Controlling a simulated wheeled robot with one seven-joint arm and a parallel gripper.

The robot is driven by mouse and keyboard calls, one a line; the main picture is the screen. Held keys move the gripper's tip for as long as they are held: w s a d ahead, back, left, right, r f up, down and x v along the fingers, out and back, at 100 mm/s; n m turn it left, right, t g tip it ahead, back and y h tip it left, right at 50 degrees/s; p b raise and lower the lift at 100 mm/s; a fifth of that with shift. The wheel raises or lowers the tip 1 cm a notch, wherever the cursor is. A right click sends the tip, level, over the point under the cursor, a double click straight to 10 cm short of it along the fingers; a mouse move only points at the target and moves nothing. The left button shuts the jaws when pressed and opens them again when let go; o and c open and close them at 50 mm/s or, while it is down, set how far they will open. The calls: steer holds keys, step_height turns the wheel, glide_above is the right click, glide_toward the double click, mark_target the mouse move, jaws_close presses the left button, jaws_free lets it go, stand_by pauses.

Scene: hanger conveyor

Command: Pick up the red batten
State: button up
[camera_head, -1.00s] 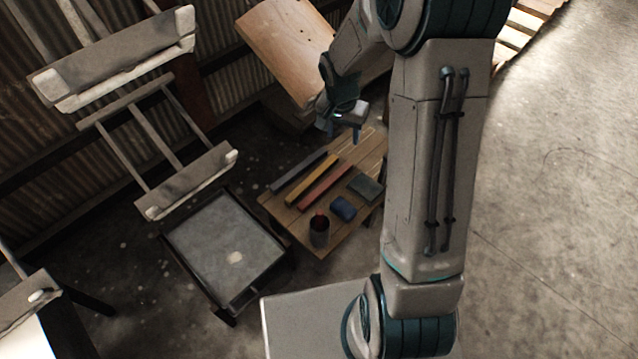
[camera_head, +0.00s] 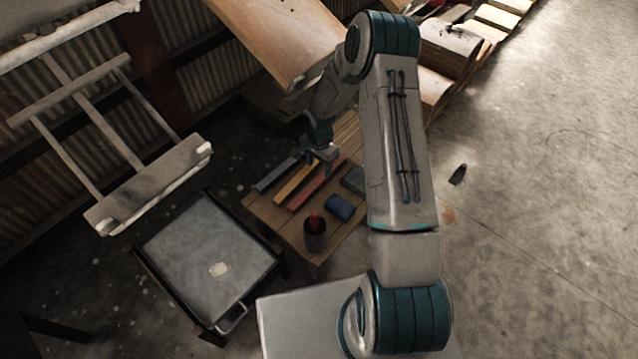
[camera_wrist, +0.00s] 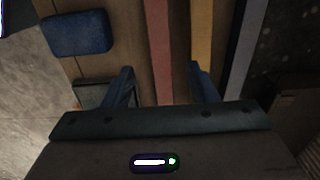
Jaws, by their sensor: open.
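The red batten (camera_head: 306,193) lies on a small wooden table between a yellow batten (camera_head: 289,184) and a blue block. It also shows in the wrist view (camera_wrist: 158,45), running up the picture between my fingers. My gripper (camera_head: 322,158) is over the far ends of the battens. In the wrist view my gripper (camera_wrist: 163,85) is open, its two dark blue fingers apart, with the red batten in the gap and the yellow batten (camera_wrist: 202,35) near the right finger. Nothing is held. The height of the fingers above the table is hard to tell.
The wooden table (camera_head: 272,213) also bears a grey batten (camera_head: 274,176), the blue block (camera_head: 339,207), a dark green flat block (camera_head: 354,179) and a dark cup (camera_head: 315,238) with something red in it. A grey-topped stand (camera_head: 205,262) is at the left. Open floor lies right.

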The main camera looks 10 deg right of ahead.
mark_target(318, 180)
steer(key=shift+a+f, duration=0.2)
steer(key=shift+f, duration=0.95)
step_height(318, 180, down, 6)
steer(key=shift+d+r+b, duration=0.1)
steer(key=shift+b, duration=1)
steer(key=c, duration=1.1)
